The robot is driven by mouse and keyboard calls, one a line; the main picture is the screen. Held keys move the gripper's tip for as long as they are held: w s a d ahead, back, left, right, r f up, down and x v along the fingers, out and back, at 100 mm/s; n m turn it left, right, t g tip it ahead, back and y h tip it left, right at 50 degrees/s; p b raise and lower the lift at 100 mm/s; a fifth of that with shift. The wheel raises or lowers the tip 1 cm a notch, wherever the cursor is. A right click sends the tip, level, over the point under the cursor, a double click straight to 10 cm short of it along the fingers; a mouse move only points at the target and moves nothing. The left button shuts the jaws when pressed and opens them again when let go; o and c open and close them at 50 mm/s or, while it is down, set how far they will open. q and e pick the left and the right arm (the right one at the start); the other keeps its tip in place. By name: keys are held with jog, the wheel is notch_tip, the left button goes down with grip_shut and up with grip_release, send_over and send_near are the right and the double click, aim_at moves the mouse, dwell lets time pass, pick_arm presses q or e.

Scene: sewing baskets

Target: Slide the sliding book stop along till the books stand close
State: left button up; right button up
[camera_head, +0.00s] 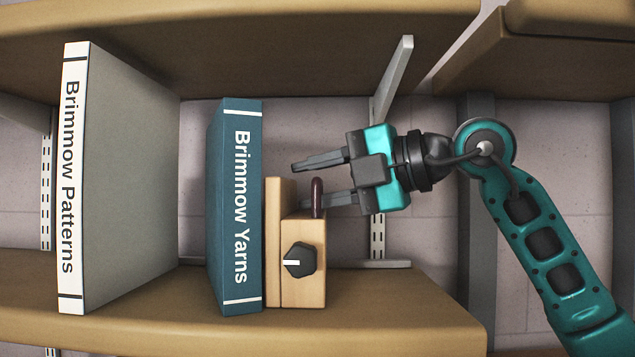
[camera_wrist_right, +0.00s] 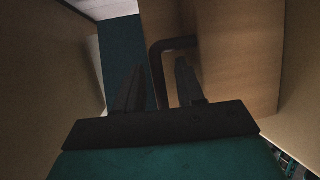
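The wooden book stop (camera_head: 302,262) stands on the shelf, with a black knob (camera_head: 299,260) on its front and a dark handle (camera_head: 317,197) on top. Its upright plate is against or very near the teal book "Brimmow Yarns" (camera_head: 234,200). The white book "Brimmow Patterns" (camera_head: 72,180) stands upright further left, with a gap between the two books. My right gripper (camera_head: 300,184) is open at the handle, its fingers pointing left. In the right wrist view the dark handle (camera_wrist_right: 172,44) rises between the open fingers; contact is not clear. My left gripper is not in view.
The lower shelf board (camera_head: 400,305) is bare to the right of the stop. An upper shelf (camera_head: 250,40) hangs above the books and my gripper. A grey bracket (camera_head: 394,75) stands behind my gripper.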

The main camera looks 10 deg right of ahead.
jog(key=b+v, duration=0.1)
jog(key=v, duration=1.2)
jog(key=shift+b, duration=0.4)
jog(key=shift+a, duration=0.1)
